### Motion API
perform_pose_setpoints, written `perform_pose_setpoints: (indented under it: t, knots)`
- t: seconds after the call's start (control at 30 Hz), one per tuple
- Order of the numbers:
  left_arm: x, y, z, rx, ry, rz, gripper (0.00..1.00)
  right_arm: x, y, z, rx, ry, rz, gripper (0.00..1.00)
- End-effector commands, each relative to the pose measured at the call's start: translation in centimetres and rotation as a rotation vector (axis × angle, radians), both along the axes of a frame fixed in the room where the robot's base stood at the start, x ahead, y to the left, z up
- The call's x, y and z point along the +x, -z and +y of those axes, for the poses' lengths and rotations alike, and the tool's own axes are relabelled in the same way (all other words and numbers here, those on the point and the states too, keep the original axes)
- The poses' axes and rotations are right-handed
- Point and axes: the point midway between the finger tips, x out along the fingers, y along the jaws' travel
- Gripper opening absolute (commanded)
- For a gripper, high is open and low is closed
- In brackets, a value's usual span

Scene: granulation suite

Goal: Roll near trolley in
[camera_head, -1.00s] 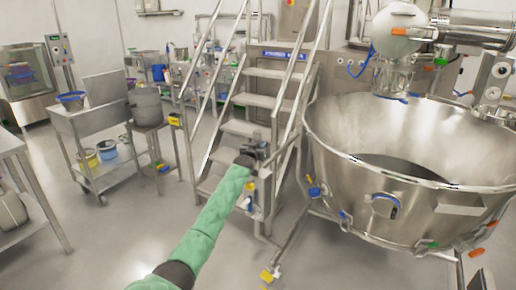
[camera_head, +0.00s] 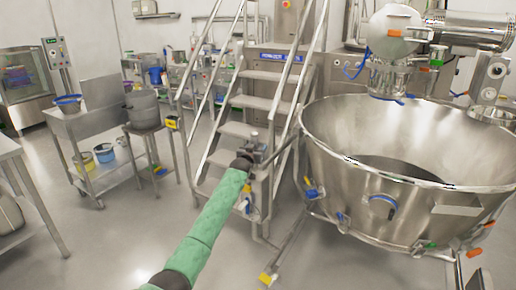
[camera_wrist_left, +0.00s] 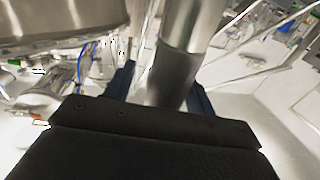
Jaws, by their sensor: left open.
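The nearest wheeled piece is a large steel bowl (camera_head: 420,215) on a low tubular frame (camera_head: 290,245), with a yellow-tipped foot or caster (camera_head: 268,278) at the front left. My left gripper (camera_head: 252,152) is at the bowl's left, in front of the steel steps. In the left wrist view, my open left gripper (camera_wrist_left: 160,88) has a steel post (camera_wrist_left: 180,55) showing between its dark fingers; I cannot tell whether they touch it. The bowl's underside (camera_wrist_left: 60,20) fills that view's upper left. My right gripper is not in view.
Steel steps (camera_head: 240,130) with handrails stand behind my left gripper. A steel cart (camera_head: 95,125) with buckets beneath stands at left, beside a stand with a pot (camera_head: 143,108). A table (camera_head: 25,185) is at the left edge. The floor at front left is clear.

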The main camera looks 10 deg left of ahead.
Motion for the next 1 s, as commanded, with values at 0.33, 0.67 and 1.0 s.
perform_pose_setpoints:
  t: [0.33, 0.67, 1.0]
  knots:
    - [-4.6, 0.3, 0.5, 0.000, 0.002, 0.000, 0.55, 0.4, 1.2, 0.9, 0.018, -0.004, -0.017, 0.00]
    - [-6.2, 0.1, 0.7, 0.000, 0.002, 0.001, 0.55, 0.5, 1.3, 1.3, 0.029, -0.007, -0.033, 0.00]
    - [-6.2, 0.4, 0.7, 0.011, 0.000, 0.017, 0.55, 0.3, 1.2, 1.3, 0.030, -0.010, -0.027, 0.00]
